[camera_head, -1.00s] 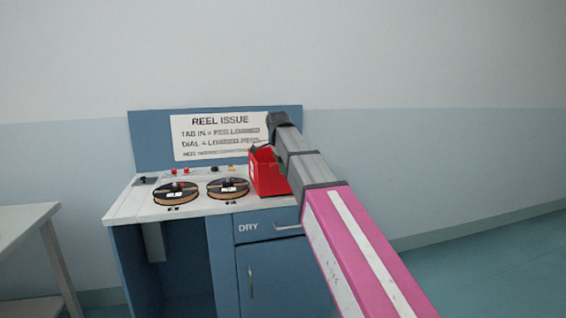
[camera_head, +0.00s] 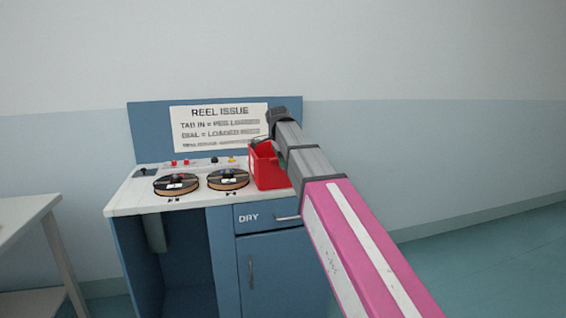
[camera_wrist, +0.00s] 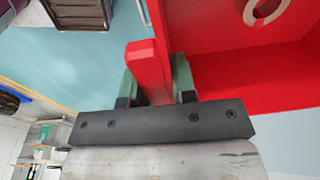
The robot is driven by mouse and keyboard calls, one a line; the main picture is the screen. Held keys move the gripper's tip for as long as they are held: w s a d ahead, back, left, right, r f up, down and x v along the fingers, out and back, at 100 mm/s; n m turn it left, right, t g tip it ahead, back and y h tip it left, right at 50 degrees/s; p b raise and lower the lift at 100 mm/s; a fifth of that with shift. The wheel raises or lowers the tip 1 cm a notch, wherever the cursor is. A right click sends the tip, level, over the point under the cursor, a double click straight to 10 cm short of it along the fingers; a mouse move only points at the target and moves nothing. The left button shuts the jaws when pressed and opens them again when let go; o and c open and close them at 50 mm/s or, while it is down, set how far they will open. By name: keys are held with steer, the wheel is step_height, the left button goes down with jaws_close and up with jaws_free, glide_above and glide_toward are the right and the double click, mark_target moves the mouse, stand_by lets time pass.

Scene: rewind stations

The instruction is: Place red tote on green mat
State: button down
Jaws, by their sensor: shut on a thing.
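The red tote (camera_head: 267,169) is at the right end of the blue cabinet's white top in the head view, partly behind my arm. In the wrist view its red wall (camera_wrist: 245,85) fills the upper right, with a pale ring-shaped item (camera_wrist: 265,10) inside. My gripper (camera_wrist: 155,80) is shut on a red bar of the tote, one finger on each side of it. I cannot tell whether the tote touches the top. No green mat shows in either view.
Two reels (camera_head: 176,184) (camera_head: 228,179) lie on the white counter (camera_head: 130,198) left of the tote. A sign (camera_head: 219,128) stands behind. A white table (camera_head: 30,212) is at the left edge. Open floor (camera_head: 490,262) lies to the right.

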steer(key=shift+f, duration=0.15)
steer(key=c, duration=0.8)
jaws_free()
steer(key=shift+c, duration=0.2)
